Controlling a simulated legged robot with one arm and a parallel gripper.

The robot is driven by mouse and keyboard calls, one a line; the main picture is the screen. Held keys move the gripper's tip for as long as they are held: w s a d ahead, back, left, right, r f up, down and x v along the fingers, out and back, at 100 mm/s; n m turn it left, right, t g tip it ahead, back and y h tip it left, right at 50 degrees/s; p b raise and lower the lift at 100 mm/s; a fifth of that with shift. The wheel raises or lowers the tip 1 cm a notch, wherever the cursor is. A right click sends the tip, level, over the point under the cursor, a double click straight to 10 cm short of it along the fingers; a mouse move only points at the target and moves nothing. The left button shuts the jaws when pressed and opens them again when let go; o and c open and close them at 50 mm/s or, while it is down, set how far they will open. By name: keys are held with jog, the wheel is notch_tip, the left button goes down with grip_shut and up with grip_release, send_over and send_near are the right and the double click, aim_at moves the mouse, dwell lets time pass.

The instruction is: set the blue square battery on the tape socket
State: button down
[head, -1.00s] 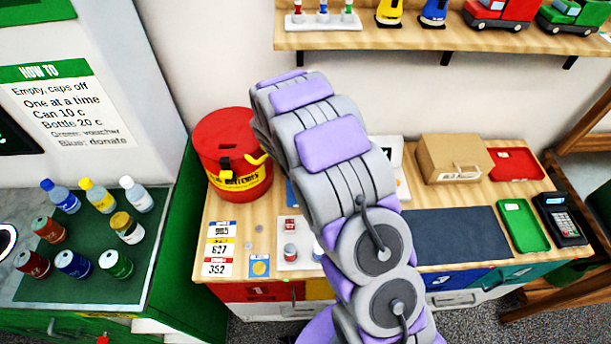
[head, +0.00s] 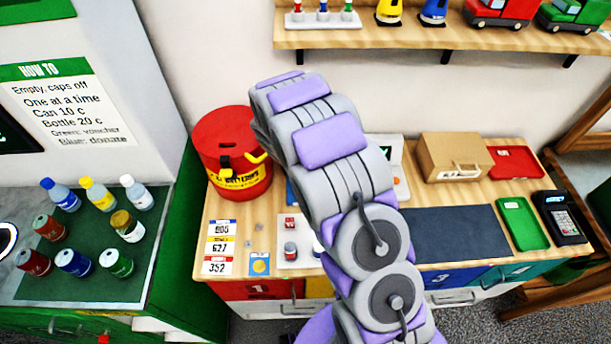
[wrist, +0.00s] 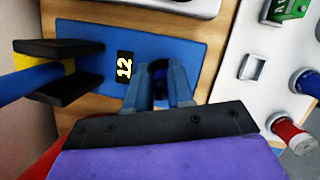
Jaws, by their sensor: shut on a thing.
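My gripper (wrist: 160,90) is shut on a small dark blue thing (wrist: 160,70), which I take for the blue square battery; the fingers hide most of it. It is over a blue panel (wrist: 205,55) marked "12", and I cannot tell whether the held thing touches the panel. To the right, a white board (wrist: 228,92) carries a small square metal-rimmed fitting (wrist: 252,67); I cannot tell whether this is the tape socket. In the head view my arm hides my gripper and the held thing.
The white board also holds a green block (wrist: 287,8), a blue-topped cylinder (wrist: 306,82) and a red one (wrist: 290,130). A blue rod with black plates (wrist: 62,68) is at the left. A red bin (head: 232,150) stands behind. The dark mat (head: 450,235) is clear.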

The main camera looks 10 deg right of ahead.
jog(key=shift+f, duration=0.35)
jog(key=c, duration=1.3)
grip_release()
jog(key=shift+o, duration=0.2)
jog(key=shift+r, duration=0.1)
jog(key=p+v, duration=0.7)
jog(key=v, duration=0.4)
jog(key=shift+s, duration=0.1)
